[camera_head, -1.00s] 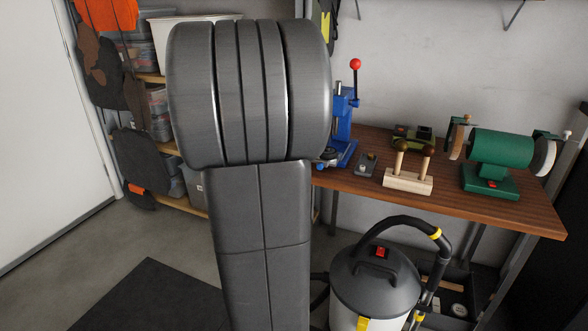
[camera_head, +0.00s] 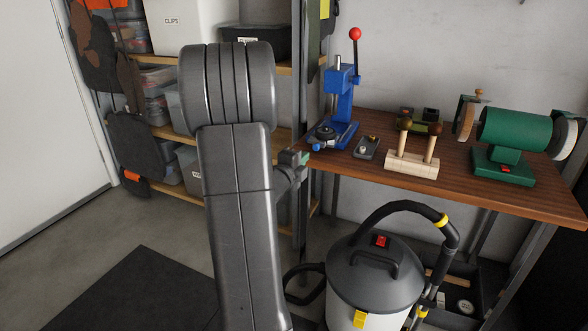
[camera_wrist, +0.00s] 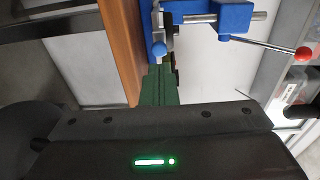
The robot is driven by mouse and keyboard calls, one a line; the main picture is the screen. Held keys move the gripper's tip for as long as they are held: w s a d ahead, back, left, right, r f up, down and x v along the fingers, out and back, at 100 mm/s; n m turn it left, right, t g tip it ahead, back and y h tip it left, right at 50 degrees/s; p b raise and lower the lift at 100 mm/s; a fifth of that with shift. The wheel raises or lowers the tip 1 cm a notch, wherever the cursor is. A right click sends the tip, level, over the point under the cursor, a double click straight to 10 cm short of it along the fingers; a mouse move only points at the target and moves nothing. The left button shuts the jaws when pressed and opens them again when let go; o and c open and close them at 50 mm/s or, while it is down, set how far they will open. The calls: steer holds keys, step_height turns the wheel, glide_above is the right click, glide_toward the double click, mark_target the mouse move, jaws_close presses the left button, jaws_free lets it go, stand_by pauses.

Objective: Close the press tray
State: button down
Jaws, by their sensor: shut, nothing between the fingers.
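The blue press (camera_head: 341,104) stands upright at the left end of the wooden workbench, with a red-knobbed lever at its top. A dark round plate (camera_head: 325,132) sits low on its base. I cannot make out a separate tray or how far out it is. The press also shows sideways at the top of the wrist view (camera_wrist: 236,18). My gripper (camera_head: 301,158) is beside the bench's left end, partly hidden by my arm. Its green fingers (camera_wrist: 159,86) are shut and empty, pointing at the press base; the wrist view does not show whether they touch it.
On the workbench (camera_head: 455,176), right of the press, are a small dark block (camera_head: 367,147), a wooden stand with two handled tools (camera_head: 411,165) and a green grinder (camera_head: 515,130). A vacuum (camera_head: 375,275) stands on the floor in front. Shelves (camera_head: 285,66) are behind my arm.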

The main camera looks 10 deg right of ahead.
mark_target(314, 147)
steer(key=x, duration=0.4)
steer(key=shift+w+d+b, duration=0.15)
steer(key=shift+b, duration=0.2)
steer(key=shift+w+d, duration=0.35)
steer(key=shift+w, duration=0.15)
steer(key=shift+x, duration=2.35)
steer(key=shift+w+a+r, duration=0.1)
steer(key=shift+r, duration=0.05)
